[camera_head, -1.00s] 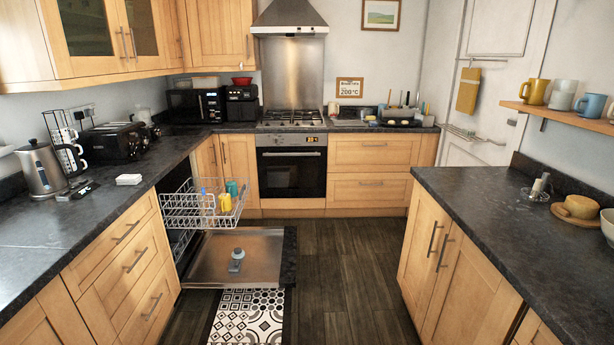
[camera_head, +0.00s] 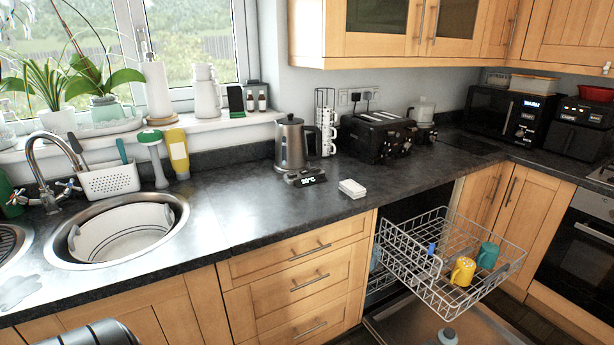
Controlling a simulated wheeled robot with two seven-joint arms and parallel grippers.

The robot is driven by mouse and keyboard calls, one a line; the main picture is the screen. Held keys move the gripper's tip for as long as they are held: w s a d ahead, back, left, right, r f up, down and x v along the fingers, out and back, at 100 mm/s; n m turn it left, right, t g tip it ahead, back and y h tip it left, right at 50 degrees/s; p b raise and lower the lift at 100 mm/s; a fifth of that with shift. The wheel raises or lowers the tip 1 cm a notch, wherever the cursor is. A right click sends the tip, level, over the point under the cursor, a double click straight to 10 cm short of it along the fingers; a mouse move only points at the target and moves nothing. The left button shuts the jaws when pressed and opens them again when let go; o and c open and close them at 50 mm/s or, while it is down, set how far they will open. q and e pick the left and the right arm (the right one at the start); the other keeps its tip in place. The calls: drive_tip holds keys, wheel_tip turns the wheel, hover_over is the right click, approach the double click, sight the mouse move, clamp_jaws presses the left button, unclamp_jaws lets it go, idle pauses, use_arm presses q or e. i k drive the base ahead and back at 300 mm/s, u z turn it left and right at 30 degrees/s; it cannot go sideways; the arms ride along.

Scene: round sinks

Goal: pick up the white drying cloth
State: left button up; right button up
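A small white folded item (camera_head: 352,188), which looks like the white drying cloth, lies flat on the dark countertop (camera_head: 255,228). It is near the counter's front edge, above the drawers and left of the open dishwasher. Nothing covers it.
A kettle (camera_head: 291,145), a small digital display (camera_head: 305,177) and a black toaster (camera_head: 376,137) stand behind the white item. A round sink (camera_head: 62,250) is at left. The pulled-out dishwasher rack (camera_head: 430,270) with mugs juts out at right, above the lowered door.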

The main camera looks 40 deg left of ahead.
sight(350, 187)
drive_tip(key=u, duration=0.9)
drive_tip(key=i, duration=1.3)
drive_tip(key=u, duration=0.75)
